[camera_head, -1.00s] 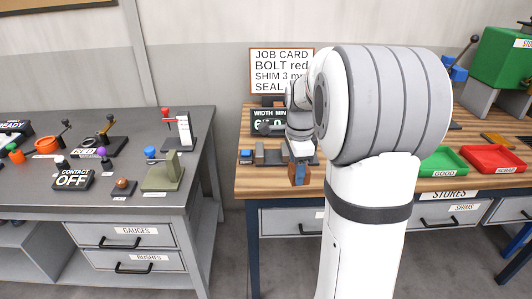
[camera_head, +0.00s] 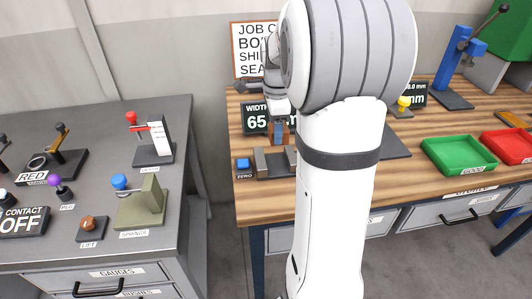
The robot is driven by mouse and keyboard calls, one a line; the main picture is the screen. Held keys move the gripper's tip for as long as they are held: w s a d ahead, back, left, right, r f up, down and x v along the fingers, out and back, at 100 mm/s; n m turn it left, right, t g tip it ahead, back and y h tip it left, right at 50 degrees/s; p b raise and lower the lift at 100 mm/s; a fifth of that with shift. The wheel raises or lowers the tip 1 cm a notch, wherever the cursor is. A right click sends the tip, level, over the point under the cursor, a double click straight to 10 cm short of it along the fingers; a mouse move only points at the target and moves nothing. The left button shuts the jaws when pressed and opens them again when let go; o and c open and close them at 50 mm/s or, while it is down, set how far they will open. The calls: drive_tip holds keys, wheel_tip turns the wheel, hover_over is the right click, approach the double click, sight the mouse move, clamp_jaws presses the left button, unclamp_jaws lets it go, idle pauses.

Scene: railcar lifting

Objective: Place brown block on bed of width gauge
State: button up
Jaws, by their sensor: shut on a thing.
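The block appears above the bed; I cannot tell the exact gap. My arm hides the right end of the gauge and part of the display.
A job card board (camera_head: 250,50) stands behind the gauge. A green tray (camera_head: 459,155) and a red tray (camera_head: 507,146) lie to the right on the wooden bench. The grey bench (camera_head: 100,122) at left holds levers and buttons. A gap separates the benches.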

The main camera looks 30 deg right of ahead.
wheel_tip(320, 180, down, 5)
drive_tip(key=shift+w+a+f, duration=0.1)
drive_tip(key=shift+f, duration=1.95)
drive_tip(key=shift+f, duration=0.2)
drive_tip(key=o, duration=1.1)
